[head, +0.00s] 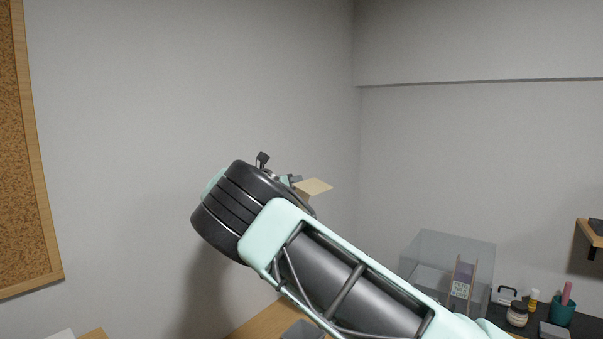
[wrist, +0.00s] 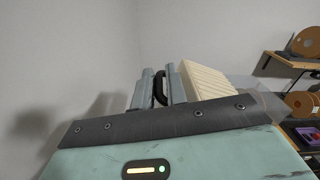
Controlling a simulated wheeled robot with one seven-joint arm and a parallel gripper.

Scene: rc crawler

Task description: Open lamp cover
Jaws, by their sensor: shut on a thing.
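A pale cream, ribbed piece, which looks like the lamp cover (wrist: 205,80), stands just right of my gripper (wrist: 160,84) in the wrist view. In the head view its flat beige top (head: 314,187) shows beyond my arm. A dark curved handle (wrist: 159,89) sits between the two grey fingers, and my gripper is shut on it. I cannot tell how the handle joins the cream piece. My gripper (head: 290,180) is mostly hidden behind my wrist in the head view. The lower part of the cream piece is hidden.
A clear box (head: 450,245) stands at the lower right, near a teal cup (head: 562,312) and small jars. A shelf (head: 592,235) is at the far right. Spools (wrist: 306,42) sit on a shelf in the wrist view. A corkboard (head: 28,150) hangs left.

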